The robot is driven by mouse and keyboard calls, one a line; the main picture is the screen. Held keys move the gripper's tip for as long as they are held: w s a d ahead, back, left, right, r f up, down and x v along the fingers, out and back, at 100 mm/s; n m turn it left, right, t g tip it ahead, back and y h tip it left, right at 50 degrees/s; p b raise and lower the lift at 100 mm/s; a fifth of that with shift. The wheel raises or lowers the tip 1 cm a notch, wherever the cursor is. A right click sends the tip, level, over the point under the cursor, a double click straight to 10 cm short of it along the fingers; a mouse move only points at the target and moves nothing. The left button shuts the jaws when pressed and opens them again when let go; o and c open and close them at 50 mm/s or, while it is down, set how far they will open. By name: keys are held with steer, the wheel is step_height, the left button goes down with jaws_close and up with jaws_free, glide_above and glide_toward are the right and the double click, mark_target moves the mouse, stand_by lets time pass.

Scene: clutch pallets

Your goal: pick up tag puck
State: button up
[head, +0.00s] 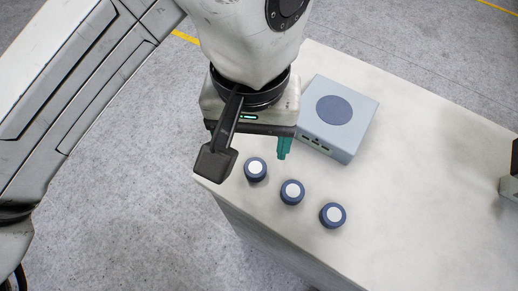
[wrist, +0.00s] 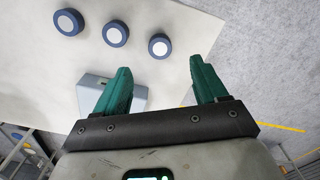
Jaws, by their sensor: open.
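Three dark blue pucks with white round tops stand in a slanting row on the pale table: a left one (head: 255,169), a middle one (head: 292,192) and a right one (head: 333,215). I cannot tell which is the tag puck. My gripper (head: 284,149) is above the table, just behind the left puck. Only one green finger shows clearly there. In the wrist view my gripper (wrist: 161,74) is open and empty, both green fingers spread. The nearest puck (wrist: 159,46) appears ahead of the gap, apart from the fingers. The other pucks (wrist: 116,34) (wrist: 70,22) lie to its left.
A blue-grey box (head: 352,137) with a dark round pad on top stands behind the pucks, close to my gripper. The table (head: 430,200) is bare to the right, up to a partly cut-off object (head: 510,187). The table's near edge runs close to the pucks.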

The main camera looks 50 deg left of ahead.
mark_target(256, 166)
steer(key=f, duration=0.9)
steer(key=shift+w+a, duration=0.2)
steer(key=shift+w, duration=0.15)
steer(key=c, duration=1.1)
steer(key=shift+c, duration=0.2)
